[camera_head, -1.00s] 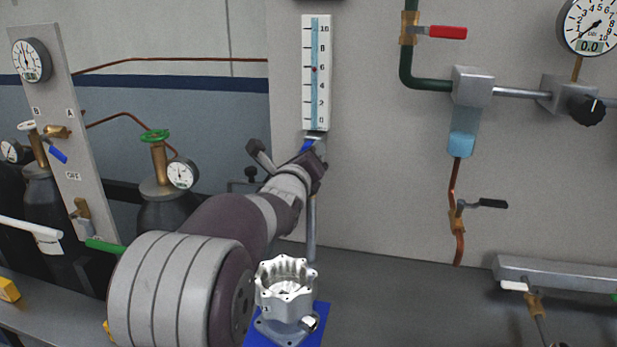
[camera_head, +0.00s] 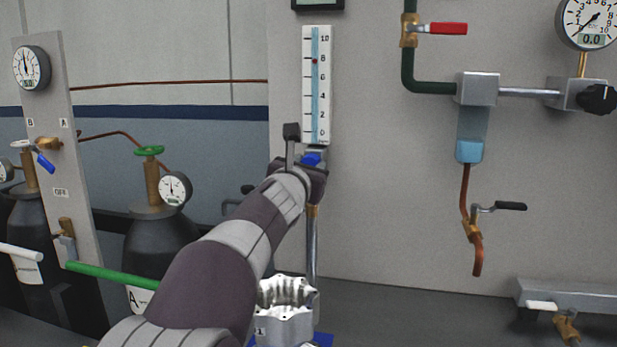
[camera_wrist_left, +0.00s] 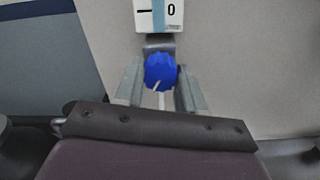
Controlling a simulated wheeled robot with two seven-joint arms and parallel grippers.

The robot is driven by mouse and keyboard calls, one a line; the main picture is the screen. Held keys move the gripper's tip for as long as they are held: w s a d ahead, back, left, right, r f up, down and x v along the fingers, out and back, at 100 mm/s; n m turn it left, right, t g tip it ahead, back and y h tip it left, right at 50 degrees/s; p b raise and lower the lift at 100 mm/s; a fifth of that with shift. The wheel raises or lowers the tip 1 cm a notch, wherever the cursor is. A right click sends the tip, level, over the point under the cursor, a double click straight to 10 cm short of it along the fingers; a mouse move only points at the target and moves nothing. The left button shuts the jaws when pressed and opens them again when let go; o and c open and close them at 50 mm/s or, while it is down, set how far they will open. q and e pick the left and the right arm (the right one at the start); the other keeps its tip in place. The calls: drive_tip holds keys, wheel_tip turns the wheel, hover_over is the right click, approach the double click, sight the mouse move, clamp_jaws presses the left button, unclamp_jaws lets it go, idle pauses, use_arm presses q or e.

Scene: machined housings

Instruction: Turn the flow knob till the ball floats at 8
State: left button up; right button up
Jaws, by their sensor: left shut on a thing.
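The flow meter (camera_head: 308,90) is a white scale plate with a light blue tube on the grey panel. Its small red ball (camera_head: 315,61) floats just below the 8 mark. The blue flow knob (camera_head: 311,159) is right under the scale. It also shows in the left wrist view (camera_wrist_left: 160,71), with a pale pointer line slanting down-left. My left gripper (camera_head: 309,164) is at the knob, with its two fingers (camera_wrist_left: 160,78) on either side, shut on it. The knob is partly hidden by the gripper in the head view. My right gripper is not in view.
A machined housing (camera_head: 285,320) stands on a blue mat below my left arm. Gas cylinders (camera_head: 150,240) with gauges are at the left. Piping with a red-handled valve (camera_head: 440,28) and a black knob (camera_head: 598,99) is at the right. The panel between is clear.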

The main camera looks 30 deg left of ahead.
use_arm(q)
drive_tip(key=shift+f+m, duration=0.2)
drive_tip(key=shift+m, duration=0.4)
drive_tip(key=o, duration=1.1)
drive_tip(key=shift+r, duration=0.1)
drive_tip(key=shift+c, duration=0.2)
drive_tip(key=b+v, duration=0.1)
drive_tip(key=v, duration=1.1)
drive_tip(key=shift+s, duration=0.35)
